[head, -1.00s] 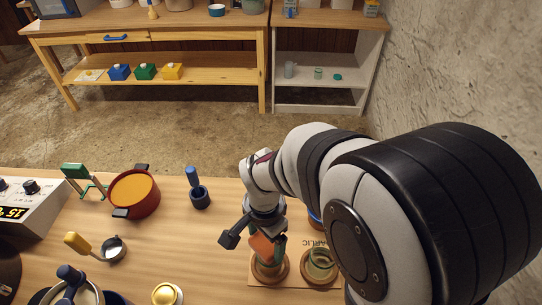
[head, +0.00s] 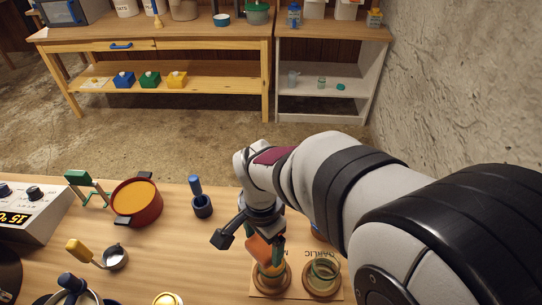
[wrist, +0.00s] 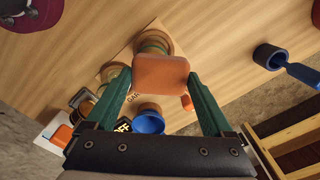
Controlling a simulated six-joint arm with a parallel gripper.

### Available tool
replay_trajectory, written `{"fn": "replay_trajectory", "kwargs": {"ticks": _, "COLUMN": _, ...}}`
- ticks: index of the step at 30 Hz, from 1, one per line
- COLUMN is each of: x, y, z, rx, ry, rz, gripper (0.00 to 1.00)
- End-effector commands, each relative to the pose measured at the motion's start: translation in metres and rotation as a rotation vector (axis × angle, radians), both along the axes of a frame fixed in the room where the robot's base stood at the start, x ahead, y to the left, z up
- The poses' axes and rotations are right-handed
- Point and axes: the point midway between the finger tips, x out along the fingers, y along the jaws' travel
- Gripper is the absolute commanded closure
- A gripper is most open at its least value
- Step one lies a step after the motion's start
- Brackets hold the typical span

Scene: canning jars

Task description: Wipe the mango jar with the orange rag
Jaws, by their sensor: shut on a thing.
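My gripper (wrist: 160,80) has green fingers and is shut on the orange rag (wrist: 160,72), a thick folded pad. In the head view the rag (head: 258,249) is at the upper part of a glass jar (head: 271,274) with orange-yellow contents. This jar stands on the left round base of a board; only a letter like "M" of its label shows, so it appears to be the mango jar. In the wrist view the rag partly covers this jar (wrist: 154,43). I cannot tell whether rag and glass touch.
A second, greenish jar (head: 323,271) stands close on the right, by the "GARLIC" label. Table between the mortar and the board is mostly clear.

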Motion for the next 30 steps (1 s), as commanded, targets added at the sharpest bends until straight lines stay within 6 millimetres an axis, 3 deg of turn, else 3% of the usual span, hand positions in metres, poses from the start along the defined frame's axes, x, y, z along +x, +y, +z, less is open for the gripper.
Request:
{"fn": "replay_trajectory", "kwargs": {"ticks": 15, "x": 0.001, "y": 0.0, "z": 0.044, "rx": 0.001, "ry": -0.001, "rz": 0.0, "gripper": 0.66}}
{"fn": "replay_trajectory", "kwargs": {"ticks": 30, "x": 0.0, "y": 0.0, "z": 0.046, "rx": 0.001, "ry": -0.001, "rz": 0.0, "gripper": 0.66}}
